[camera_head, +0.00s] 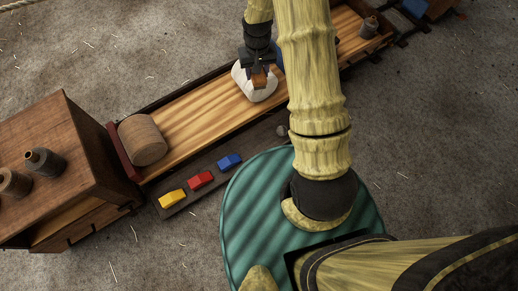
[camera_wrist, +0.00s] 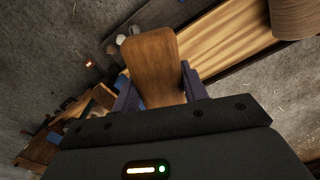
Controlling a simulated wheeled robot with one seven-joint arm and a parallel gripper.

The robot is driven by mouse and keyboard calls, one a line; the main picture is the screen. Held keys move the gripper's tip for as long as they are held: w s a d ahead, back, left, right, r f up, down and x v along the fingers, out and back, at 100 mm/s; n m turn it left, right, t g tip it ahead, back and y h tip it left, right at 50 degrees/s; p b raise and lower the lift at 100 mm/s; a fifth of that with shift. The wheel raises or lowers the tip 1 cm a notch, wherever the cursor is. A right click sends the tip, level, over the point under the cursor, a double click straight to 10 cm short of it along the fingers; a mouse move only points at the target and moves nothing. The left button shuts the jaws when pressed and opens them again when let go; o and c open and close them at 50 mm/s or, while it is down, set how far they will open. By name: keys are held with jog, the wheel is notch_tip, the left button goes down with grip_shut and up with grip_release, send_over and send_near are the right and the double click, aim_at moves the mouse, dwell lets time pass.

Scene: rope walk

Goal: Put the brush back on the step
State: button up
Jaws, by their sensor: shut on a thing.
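My gripper (camera_head: 260,62) is above the long wooden bench and shut on a brown wooden piece, which I take to be the brush (camera_head: 259,78). In the wrist view the brush (camera_wrist: 150,65) is a flat, rounded brown board between the two purple fingers (camera_wrist: 160,92). Its bristles cannot be made out. A white rounded thing (camera_head: 248,90) shows just below and around it in the head view; I cannot tell whether it touches the brush. A low dark ledge (camera_head: 190,197), possibly the step, runs along the bench's near side.
Yellow (camera_head: 172,198), red (camera_head: 200,180) and blue (camera_head: 229,161) blocks sit on the ledge. A wooden drum (camera_head: 142,140) stands at the left end of the bench (camera_head: 195,115). A wooden cabinet (camera_head: 60,150) with dark spools is at left. My arm hides part of the bench.

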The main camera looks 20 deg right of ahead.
notch_tip(320, 180, down, 47)
jog(key=s+m+b, duration=0.2)
jog(key=m+b, duration=0.2)
jog(key=b, duration=2.6)
jog(key=shift+s+r+m, duration=0.15)
jog(key=shift+s+m, duration=0.1)
jog(key=shift+m, duration=0.15)
jog(key=b, duration=0.4)
send_over(259, 147)
notch_tip(259, 147, down, 6)
jog(key=shift+f, duration=0.1)
jog(key=shift+s, duration=0.1)
jog(key=shift+f+b, duration=1.35)
jog(key=shift+f, duration=0.5)
jog(key=shift+f, duration=0.2)
